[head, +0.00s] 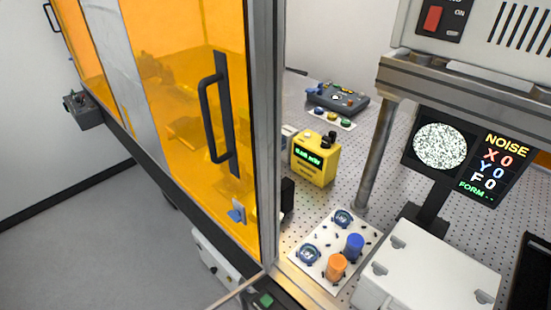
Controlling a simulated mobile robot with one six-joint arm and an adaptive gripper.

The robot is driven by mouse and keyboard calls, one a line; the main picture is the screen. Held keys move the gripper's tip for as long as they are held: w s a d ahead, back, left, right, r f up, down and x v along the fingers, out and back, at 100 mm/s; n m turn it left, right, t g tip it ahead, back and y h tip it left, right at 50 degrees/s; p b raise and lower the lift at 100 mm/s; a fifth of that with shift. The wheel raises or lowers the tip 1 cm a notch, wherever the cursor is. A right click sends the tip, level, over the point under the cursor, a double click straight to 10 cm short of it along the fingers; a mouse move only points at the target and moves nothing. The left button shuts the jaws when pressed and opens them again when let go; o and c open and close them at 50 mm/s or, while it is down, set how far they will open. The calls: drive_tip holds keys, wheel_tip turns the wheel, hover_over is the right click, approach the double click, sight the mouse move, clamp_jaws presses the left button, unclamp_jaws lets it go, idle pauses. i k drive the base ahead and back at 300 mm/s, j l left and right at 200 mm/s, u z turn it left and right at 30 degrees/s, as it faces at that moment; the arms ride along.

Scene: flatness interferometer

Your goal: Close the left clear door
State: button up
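An orange-tinted see-through panel (180,60) with a black bar handle (207,115) fills the left of the head view. Its right edge meets a grey metal post (266,120). No plainly colourless door shows. A thin pale bar (240,291) runs from the post's foot to the bottom edge. I cannot tell whether it is the edge of a clear door. Right of the post, the enclosure's inside is seen with no visible pane in front. My gripper is not in view.
A perforated table (340,160) carries a yellow box (315,160), a plate with orange and blue knobs (318,258), a white case (430,268) and a screen (490,165). A grey control box (82,110) juts out at left. Grey floor (80,220) is clear at lower left.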

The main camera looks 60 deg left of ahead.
sight(256, 8)
drive_tip(key=k+j, duration=0.2)
drive_tip(key=k, duration=0.2)
drive_tip(key=k+j, duration=0.15)
drive_tip(key=k, duration=0.3)
drive_tip(key=k+j, duration=0.2)
drive_tip(key=k, duration=0.2)
drive_tip(key=k+j, duration=0.3)
drive_tip(key=j, duration=0.15)
drive_tip(key=k+j, duration=0.25)
drive_tip(key=j, duration=0.15)
drive_tip(key=k+j+u, duration=0.1)
drive_tip(key=k+j, duration=0.2)
drive_tip(key=j, duration=0.15)
drive_tip(key=k+j, duration=0.25)
drive_tip(key=j, duration=0.2)
drive_tip(key=i+l, duration=0.1)
drive_tip(key=l+z, duration=0.05)
drive_tip(key=l, duration=0.05)
